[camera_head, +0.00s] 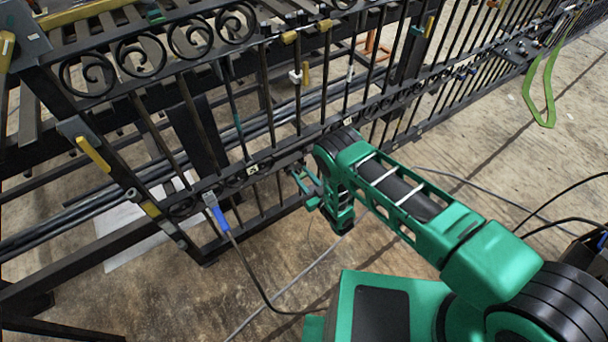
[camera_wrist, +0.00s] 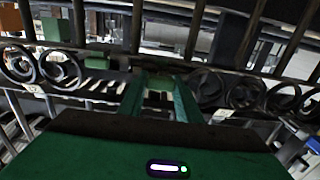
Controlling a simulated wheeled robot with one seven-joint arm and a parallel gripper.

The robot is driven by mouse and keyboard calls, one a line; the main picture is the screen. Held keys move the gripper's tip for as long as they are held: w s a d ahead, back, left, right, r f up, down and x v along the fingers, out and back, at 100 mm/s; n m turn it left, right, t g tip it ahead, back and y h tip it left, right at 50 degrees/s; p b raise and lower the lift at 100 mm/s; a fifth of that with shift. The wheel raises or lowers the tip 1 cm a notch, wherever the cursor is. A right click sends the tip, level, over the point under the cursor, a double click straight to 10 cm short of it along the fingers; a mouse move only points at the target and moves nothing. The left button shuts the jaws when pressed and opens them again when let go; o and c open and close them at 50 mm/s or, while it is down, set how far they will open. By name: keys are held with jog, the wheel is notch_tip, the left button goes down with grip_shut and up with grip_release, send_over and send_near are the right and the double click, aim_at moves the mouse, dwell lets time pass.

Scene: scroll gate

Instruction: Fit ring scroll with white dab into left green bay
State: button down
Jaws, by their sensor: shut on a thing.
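My gripper (camera_head: 312,190) is at the lower scroll row of the black gate. In the wrist view its two green fingers (camera_wrist: 160,90) reach up to the rail and are shut on a small piece, mostly hidden between the tips. I cannot tell whether it is the ring scroll with the white dab. Dark ring scrolls stand left (camera_wrist: 60,70) and right (camera_wrist: 245,92) of the fingers. A green block (camera_wrist: 97,62) sits on the rail just left of the fingers; I cannot tell whether it is the left green bay. My arm hides part of the row in the head view.
The black gate (camera_head: 135,105) has upright bars and an upper row of scrolls (camera_head: 190,38). Small white tags (camera_head: 252,170) mark the lower rail. A blue-handled tool with a cable (camera_head: 217,213) hangs on the gate's left part. Cables cross the concrete floor (camera_head: 270,265).

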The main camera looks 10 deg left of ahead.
jog(key=c, duration=1.3)
grip_release()
jog(key=v, duration=1)
jog(key=shift+s+d, duration=0.2)
jog(key=shift+d, duration=0.15)
